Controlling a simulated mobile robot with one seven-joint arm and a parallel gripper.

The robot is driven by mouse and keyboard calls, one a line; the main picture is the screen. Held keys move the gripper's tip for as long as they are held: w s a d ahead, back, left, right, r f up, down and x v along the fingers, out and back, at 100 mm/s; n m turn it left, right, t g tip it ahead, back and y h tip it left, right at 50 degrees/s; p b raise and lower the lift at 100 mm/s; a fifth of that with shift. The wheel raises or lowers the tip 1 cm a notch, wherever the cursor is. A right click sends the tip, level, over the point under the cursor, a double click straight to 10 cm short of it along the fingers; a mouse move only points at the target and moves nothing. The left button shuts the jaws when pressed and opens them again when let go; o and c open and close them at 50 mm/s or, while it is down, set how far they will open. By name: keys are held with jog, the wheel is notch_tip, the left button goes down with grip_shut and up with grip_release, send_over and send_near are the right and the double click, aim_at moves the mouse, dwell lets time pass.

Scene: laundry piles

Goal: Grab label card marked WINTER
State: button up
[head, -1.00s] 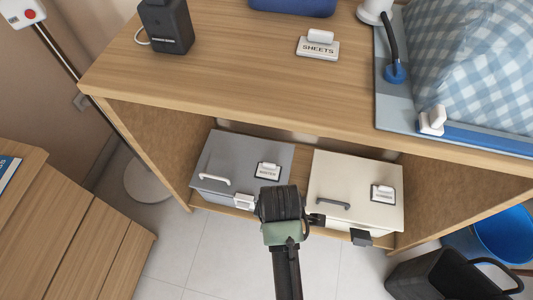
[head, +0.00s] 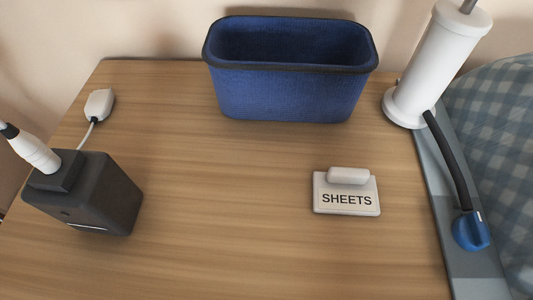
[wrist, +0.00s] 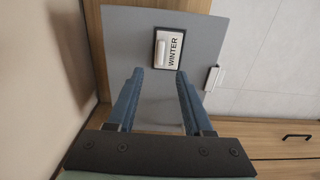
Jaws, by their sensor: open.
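The WINTER label card (wrist: 168,48) is a white card with a dark border and a raised white grip on it. It lies on the grey lid (wrist: 202,32) of a box in the wrist view. My gripper (wrist: 154,75) is open, with its two blue fingers pointing toward the card. The card shows just beyond and between the fingertips, and nothing is between the fingers. The card and my gripper are out of the head view.
In the wrist view, a wall (wrist: 40,80) is close on the left.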

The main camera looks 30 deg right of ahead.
notch_tip(320, 180, down, 10)
jog(key=b, duration=0.6)
jog(key=shift+a+f, duration=0.1)
grip_shut()
